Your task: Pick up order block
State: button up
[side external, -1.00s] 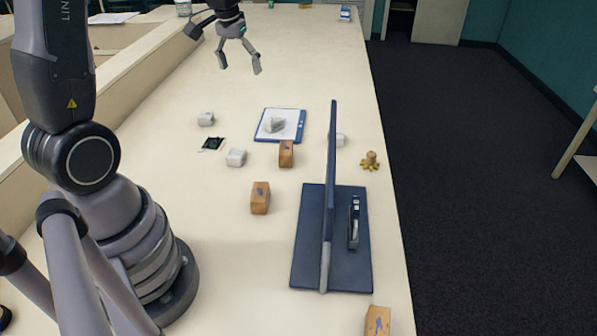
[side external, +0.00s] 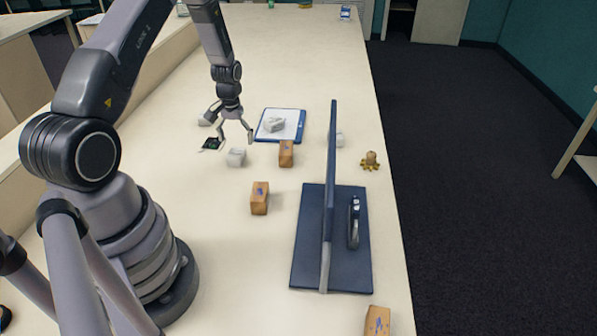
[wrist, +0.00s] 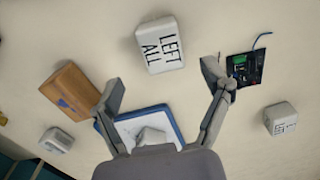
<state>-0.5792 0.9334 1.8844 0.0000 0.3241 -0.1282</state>
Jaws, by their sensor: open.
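Several white blocks are in view, and I cannot tell which is the order block. One (side external: 236,157), reading "LEFT ALL" in the wrist view (wrist: 160,45), lies on the table just below and ahead of my gripper. Another (side external: 274,124) lies on a blue-edged clipboard (side external: 298,127); its face is not readable, and my palm partly hides it in the wrist view (wrist: 151,136). A third (wrist: 281,118) has small lettering and sits at the wrist view's right. One more (wrist: 57,140) is at lower left. My gripper (side external: 235,141) is open and empty above the table.
A circuit board (side external: 211,145) lies left of my gripper. Wooden blocks (side external: 286,154) (side external: 260,199) stand to the right and nearer. A dark upright panel (side external: 328,200) on a base blocks the right side, with a stapler (side external: 354,222). An octopus figure (side external: 370,161) is near the table edge.

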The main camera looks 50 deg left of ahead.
aim_at(236, 152)
jog(key=f, duration=0.4)
jog(key=shift+s+f, duration=0.2)
jog(key=shift+s, duration=0.15)
jog(key=shift+f, duration=0.55)
jog(key=c, duration=1.3)
jog(key=shift+o, duration=0.2)
jog(key=shift+r, duration=0.15)
